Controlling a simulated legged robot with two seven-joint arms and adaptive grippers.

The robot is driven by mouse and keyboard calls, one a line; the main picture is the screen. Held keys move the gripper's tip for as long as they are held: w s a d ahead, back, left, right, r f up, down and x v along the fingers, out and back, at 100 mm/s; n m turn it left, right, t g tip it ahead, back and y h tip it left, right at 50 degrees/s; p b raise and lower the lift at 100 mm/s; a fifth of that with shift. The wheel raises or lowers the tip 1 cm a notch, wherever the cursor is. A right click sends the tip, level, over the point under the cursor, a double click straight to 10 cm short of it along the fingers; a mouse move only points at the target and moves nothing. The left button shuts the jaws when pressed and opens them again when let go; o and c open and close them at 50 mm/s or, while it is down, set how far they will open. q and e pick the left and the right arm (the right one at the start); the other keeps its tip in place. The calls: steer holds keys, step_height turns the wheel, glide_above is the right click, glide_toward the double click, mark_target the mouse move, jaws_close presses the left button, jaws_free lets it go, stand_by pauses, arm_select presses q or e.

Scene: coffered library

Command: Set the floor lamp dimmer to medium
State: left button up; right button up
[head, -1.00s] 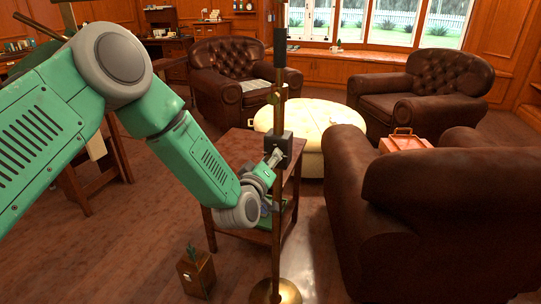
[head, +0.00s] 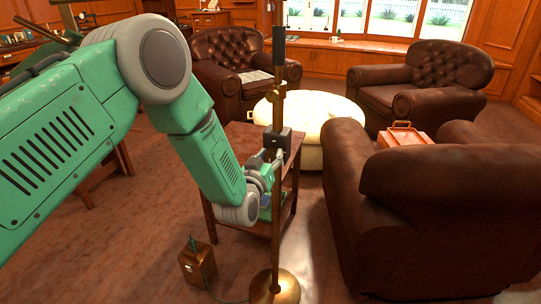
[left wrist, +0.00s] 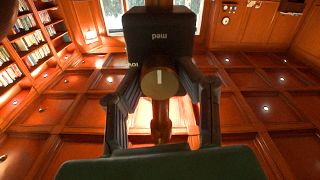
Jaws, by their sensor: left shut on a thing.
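The floor lamp's brass pole (head: 277,218) stands in the middle of the head view on a round brass base (head: 275,289). A dark dimmer box (head: 284,143) is fixed on the pole. In the left wrist view the box (left wrist: 160,32) carries the word "med", and a second label at lower left seems to read "low". The round knob (left wrist: 159,84) has a white line pointing up toward "med". My left gripper (head: 268,163) is just below the box; in the wrist view its fingers (left wrist: 161,98) are on both sides of the knob, shut on it. My right gripper is out of view.
A wooden side table (head: 242,140) stands just behind the pole. A brown armchair (head: 440,210) is close on the right, and a pale ottoman (head: 318,118) is behind. A small wooden box (head: 197,264) sits on the floor left of the base.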

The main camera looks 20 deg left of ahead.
arm_select(q)
steer(key=shift+s+d+f, duration=0.1)
steer(key=shift+s+f, duration=0.1)
steer(key=shift+f, duration=0.2)
steer(key=o, duration=1.1)
steer(key=shift+o, duration=0.2)
steer(key=shift+w+r, duration=0.15)
steer(key=s, duration=1.2)
steer(key=shift+a, duration=0.25)
